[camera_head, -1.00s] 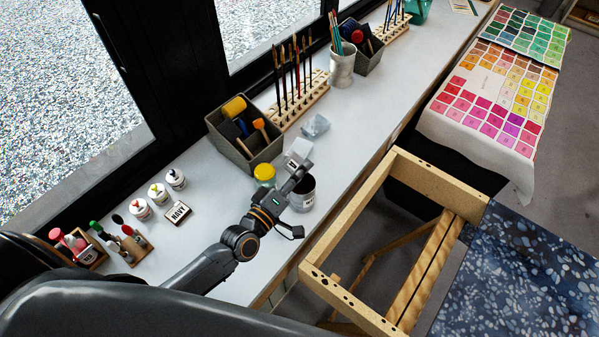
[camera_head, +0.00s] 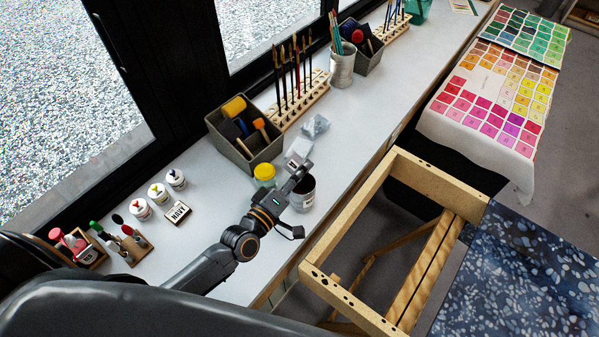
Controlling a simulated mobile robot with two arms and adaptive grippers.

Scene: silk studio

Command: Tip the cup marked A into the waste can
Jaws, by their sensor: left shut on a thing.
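My left gripper (camera_head: 297,176) reaches over the white counter and is shut on a small whitish cup (camera_head: 299,149). The cup shows just past the fingers and looks tilted. It bears a dark mark that is too small to read. The cup is at or above the can's far side; I cannot tell the exact gap. My right gripper is out of view.
A yellow-lidded jar (camera_head: 264,172) stands close left of the gripper. A grey bin of tools (camera_head: 245,160), a clear crumpled item (camera_head: 315,126) and a brush rack (camera_head: 300,101) lie beyond. Several small pots and a NAVY block (camera_head: 178,213) are left. A wooden frame (camera_head: 345,215) stands right.

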